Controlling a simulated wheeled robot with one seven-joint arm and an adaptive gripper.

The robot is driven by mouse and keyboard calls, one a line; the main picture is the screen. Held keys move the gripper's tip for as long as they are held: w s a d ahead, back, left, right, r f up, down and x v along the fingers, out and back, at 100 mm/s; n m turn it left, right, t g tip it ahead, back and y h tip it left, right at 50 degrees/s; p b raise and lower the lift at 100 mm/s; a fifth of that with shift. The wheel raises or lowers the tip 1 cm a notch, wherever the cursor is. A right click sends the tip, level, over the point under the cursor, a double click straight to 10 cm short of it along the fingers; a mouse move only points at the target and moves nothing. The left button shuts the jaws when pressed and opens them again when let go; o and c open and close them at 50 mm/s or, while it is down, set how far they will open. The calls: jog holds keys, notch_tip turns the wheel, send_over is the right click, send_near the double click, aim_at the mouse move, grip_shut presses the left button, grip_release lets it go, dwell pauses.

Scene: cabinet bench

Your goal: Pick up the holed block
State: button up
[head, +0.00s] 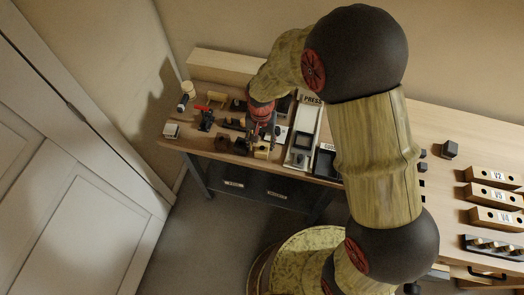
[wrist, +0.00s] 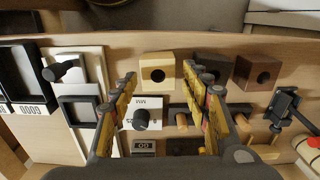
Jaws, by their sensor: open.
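Three holed blocks show in the wrist view. A pale wooden block (wrist: 157,71) with a round dark hole lies between my fingertips in the picture. A dark block (wrist: 212,69) is partly hidden behind the right finger, and a brown holed block (wrist: 258,72) sits further right. My gripper (wrist: 160,76) is open, one finger on each side of the pale block; I cannot tell whether the tips reach down beside it. In the head view my gripper (head: 262,141) is over the bench near the front edge, with the pale block (head: 262,153) just below it.
A white plate with a black knob (wrist: 140,119) lies close behind the pale block. Pegs and dark fixtures lie nearby. Framed trays (wrist: 80,108) stand at the left in the wrist view. A black clamp-like tool (wrist: 284,105) is at the right. The bench edge is close to the blocks.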

aim_at(262, 149)
notch_tip(262, 149, down, 4)
jog(key=shift+w+d+f+b, duration=0.15)
jog(key=shift+f+b, duration=0.1)
jog(key=shift+b, duration=0.35)
jog(key=shift+c, duration=1.1)
jog(key=c, duration=0.7)
jog(key=shift+r, duration=0.1)
